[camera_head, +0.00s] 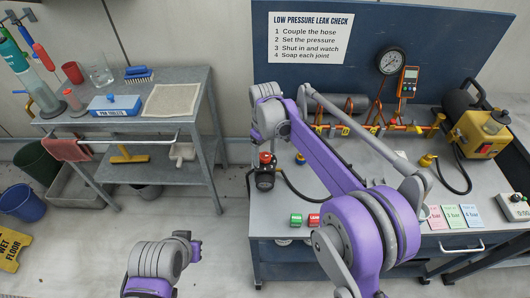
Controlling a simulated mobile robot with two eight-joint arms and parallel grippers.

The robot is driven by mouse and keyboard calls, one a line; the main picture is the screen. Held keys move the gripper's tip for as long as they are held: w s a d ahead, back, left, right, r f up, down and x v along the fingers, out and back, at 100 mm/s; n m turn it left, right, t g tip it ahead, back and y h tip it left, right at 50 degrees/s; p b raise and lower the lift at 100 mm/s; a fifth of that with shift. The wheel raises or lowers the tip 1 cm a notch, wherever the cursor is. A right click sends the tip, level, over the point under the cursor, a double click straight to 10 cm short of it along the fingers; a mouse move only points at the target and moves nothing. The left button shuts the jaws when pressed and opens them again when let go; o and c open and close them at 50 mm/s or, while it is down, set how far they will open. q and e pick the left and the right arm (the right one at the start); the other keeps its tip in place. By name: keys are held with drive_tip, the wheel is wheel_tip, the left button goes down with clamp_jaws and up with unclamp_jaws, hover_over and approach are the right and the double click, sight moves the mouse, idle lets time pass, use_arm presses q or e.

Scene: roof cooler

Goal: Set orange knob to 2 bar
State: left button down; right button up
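An orange-red knob (265,157) tops a small dark regulator with a round dial (265,181) at the left edge of the workbench. The knob's setting and the dial's reading are too small to read. My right arm reaches across the bench from the lower right. Its wrist and gripper (263,134) are just above and behind the knob. The fingers are not clear, and I cannot tell whether they touch it.
A large gauge (390,61) stands on the blue back panel, beside a sign (311,38) with leak-check steps. Coloured cards (454,217) lie at the front right. A yellow compressor (482,132) stands at the right.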

sight(266, 156)
wheel_tip(266, 156, up, 11)
drive_tip(key=shift+p, duration=0.35)
idle(0.3)
drive_tip(key=shift+s+d, duration=0.1)
drive_tip(key=s+d+r+m+t, duration=0.1)
drive_tip(key=s+d+m, duration=0.1)
drive_tip(key=s+d, duration=0.4)
drive_tip(key=s+d+f+m+t, duration=0.2)
drive_tip(key=s+d+f, duration=0.3)
drive_tip(key=s, duration=0.6)
drive_tip(key=s+d+f+m+t, duration=0.2)
drive_tip(key=s+d+f+m, duration=0.3)
drive_tip(key=s, duration=0.6)
drive_tip(key=shift+s+d+f, duration=0.4)
drive_tip(key=shift+d+f, duration=0.05)
drive_tip(key=shift+d, duration=0.5)
